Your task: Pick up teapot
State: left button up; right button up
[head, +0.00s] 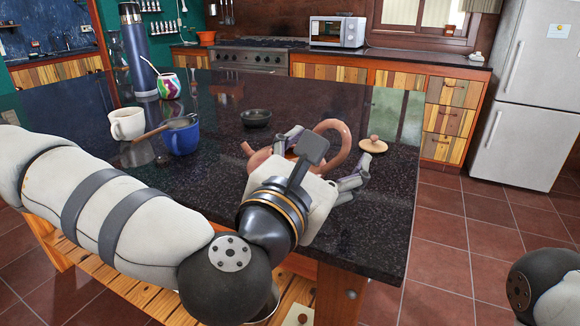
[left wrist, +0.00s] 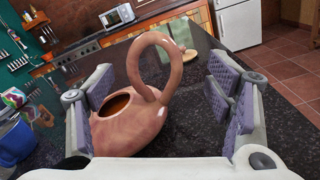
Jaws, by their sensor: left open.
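The teapot (left wrist: 122,128) is pinkish-brown clay with a tall looped handle. In the left wrist view it stands between the spread fingers of my left gripper (left wrist: 165,100), its round opening uncovered. In the head view its handle (head: 338,140) and spout show beyond my left gripper (head: 320,168), which hides most of its body. The left gripper is open, with a finger on each side of the teapot; I cannot tell whether either touches it. A round wooden lid with a knob (head: 373,145) lies on the counter to the right. My right gripper is not in view.
On the dark counter (head: 390,215), a blue cup (head: 183,140), white mug (head: 127,124), small dark bowl (head: 256,118), patterned cup (head: 169,86) and tall flask (head: 138,55) stand left of or behind the teapot. The counter's right edge is close to the lid.

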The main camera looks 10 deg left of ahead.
pick_arm(q)
jog(key=x, duration=0.5)
jog(key=shift+w+a, duration=0.2)
jog(key=shift+w, duration=0.05)
jog(key=c, duration=1.7)
jog(key=shift+r, duration=0.15)
grip_shut()
